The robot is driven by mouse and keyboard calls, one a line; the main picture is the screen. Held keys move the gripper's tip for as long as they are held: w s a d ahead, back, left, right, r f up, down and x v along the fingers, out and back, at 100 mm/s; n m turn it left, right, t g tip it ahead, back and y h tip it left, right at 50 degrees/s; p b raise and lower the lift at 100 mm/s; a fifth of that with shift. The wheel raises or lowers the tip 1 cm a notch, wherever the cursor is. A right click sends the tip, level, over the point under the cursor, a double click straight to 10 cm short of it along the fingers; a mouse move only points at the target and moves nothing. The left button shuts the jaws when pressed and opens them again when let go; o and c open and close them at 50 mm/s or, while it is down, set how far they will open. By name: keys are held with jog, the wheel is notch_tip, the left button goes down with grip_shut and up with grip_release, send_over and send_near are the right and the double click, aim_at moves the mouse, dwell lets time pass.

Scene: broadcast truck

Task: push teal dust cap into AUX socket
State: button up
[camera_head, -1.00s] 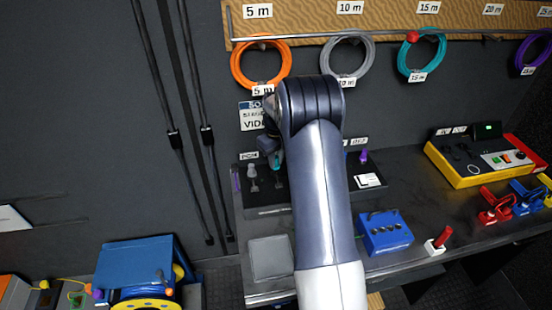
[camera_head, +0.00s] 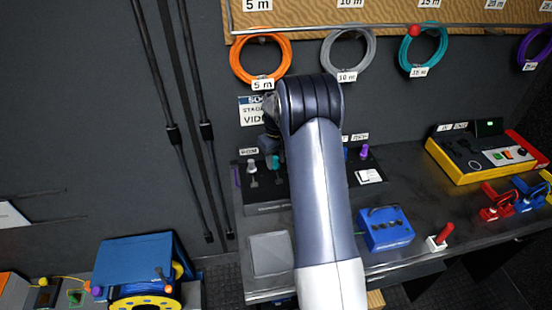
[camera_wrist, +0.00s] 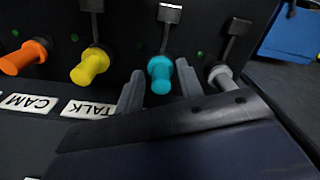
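The teal dust cap (camera_wrist: 160,72) is in front of the dark socket panel in the wrist view, under a small hinged metal tab. It also shows in the head view (camera_head: 275,162), left of my arm. My gripper (camera_wrist: 159,80) is open, one finger on each side of the cap, with a visible gap on both sides. The cap's end faces the camera, so I cannot tell how deep it sits. No AUX label is readable; my gripper body covers the strip below the cap.
A yellow cap (camera_wrist: 90,66) and an orange cap (camera_wrist: 24,58) are left of the teal one; a grey cap (camera_wrist: 221,74) is close to the right finger. A blue box (camera_head: 387,229) stands on the desk (camera_head: 410,180) right of my arm.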

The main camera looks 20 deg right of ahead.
aim_at(276, 158)
jog(key=shift+o, duration=0.5)
jog(key=shift+r, duration=0.1)
jog(key=shift+r, duration=0.3)
notch_tip(276, 158, up, 10)
jog(key=b, duration=0.1)
notch_tip(276, 158, down, 11)
jog(key=shift+r+p, duration=0.15)
jog(key=shift+p, duration=0.4)
jog(key=shift+r+p, duration=0.35)
jog(key=shift+r, duration=0.2)
